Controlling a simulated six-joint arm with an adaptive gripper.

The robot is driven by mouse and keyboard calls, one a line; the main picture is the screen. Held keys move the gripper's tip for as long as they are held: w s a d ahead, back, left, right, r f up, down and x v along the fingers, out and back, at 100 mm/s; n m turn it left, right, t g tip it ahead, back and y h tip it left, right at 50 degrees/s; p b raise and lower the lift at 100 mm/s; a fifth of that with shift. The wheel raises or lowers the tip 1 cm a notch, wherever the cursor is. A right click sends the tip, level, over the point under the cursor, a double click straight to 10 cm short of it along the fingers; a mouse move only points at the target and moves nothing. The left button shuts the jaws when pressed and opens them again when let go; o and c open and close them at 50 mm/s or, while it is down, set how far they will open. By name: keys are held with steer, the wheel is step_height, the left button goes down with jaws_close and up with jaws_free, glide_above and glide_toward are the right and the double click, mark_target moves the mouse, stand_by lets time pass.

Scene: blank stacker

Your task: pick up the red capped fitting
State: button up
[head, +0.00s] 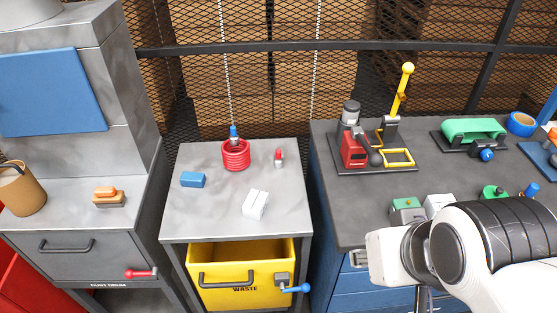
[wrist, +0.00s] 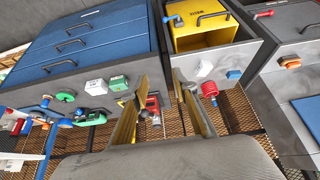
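The red capped fitting (head: 279,157) is a small upright piece with a red top and a pale metal lower part. It stands on the grey middle cabinet top (head: 215,220), right of the red coil, in the head view. In the wrist view I cannot make it out clearly; a finger covers part of that area. My gripper (wrist: 160,78) has its two fingers spread apart with nothing between them. In the head view my arm is at the lower right, over the right bench's front, well away from the fitting, and the fingers are not clearly visible.
The red coil (head: 236,155) has a blue-topped piece (head: 234,133) at it. A blue block (head: 192,180) and a white block (head: 256,204) lie nearby. Below is an open yellow waste drawer (head: 220,262). A red machine (head: 354,150) and yellow lever (head: 403,88) stand on the right bench.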

stand_by(0.3)
steer(key=w+a+f+t+y, duration=0.1)
steer(key=w+a+f+t, duration=0.15)
steer(key=w, duration=1.25)
steer(key=w+a+f+t, duration=0.1)
steer(key=w+a+t, duration=0.15)
steer(key=w, duration=1.25)
steer(key=w+a+f+t, duration=0.1)
steer(key=w+a+f, duration=0.2)
steer(key=w+f, duration=0.6)
steer(key=t, duration=0.2)
glide_toward(279, 159)
steer(key=shift+w+r+h, duration=0.4)
steer(key=shift+w+r, duration=0.55)
steer(key=shift+w, duration=0.25)
steer(key=shift+w+f+t, duration=0.1)
steer(key=shift+f+t, duration=0.4)
steer(key=shift+f, duration=0.4)
steer(key=shift+w, duration=0.15)
steer(key=shift+x, duration=1.15)
steer(key=shift+a, duration=0.1)
